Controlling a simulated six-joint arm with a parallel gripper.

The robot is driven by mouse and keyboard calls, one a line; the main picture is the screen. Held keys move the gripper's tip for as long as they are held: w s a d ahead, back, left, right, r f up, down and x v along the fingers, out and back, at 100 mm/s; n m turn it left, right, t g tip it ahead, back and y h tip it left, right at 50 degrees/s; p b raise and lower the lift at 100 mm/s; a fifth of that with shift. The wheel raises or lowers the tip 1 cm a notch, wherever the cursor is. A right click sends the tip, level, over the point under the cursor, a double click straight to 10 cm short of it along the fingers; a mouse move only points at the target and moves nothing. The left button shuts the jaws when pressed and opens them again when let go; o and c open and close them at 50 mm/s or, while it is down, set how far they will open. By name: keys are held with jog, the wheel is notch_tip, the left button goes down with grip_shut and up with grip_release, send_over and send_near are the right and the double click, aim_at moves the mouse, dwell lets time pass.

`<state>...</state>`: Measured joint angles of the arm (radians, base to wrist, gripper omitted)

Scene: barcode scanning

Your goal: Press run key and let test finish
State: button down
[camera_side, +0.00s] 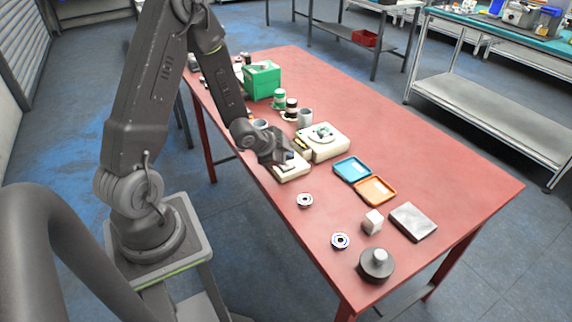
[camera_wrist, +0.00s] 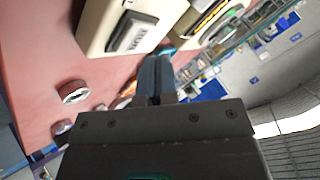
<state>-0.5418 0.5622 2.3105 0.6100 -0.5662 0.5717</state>
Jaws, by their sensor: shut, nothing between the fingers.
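The run key is a dark key marked RUN (camera_wrist: 132,35) on top of a cream box (camera_wrist: 108,12) in the wrist view. In the side view this cream box (camera_side: 293,174) sits on the red table, partly hidden by my gripper. My gripper (camera_side: 288,162) is over the box. Its fingers (camera_wrist: 156,62) are shut with nothing between them, and the tips show beside the key in the wrist view. I cannot tell whether they touch it. A cream test device (camera_side: 327,150) with a round plate and a green piece on top stands just behind the box.
A blue tray (camera_side: 352,169) and an orange tray (camera_side: 375,191) lie to the right. Two ring-shaped discs (camera_side: 305,200), a white cube (camera_side: 373,221), a grey slab (camera_side: 413,222) and a dark cylinder (camera_side: 376,265) are nearer. Cups and a green box (camera_side: 262,79) stand behind.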

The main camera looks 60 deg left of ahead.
jog(key=shift+f, duration=0.15)
dwell(0.3)
jog(key=shift+f, duration=0.25)
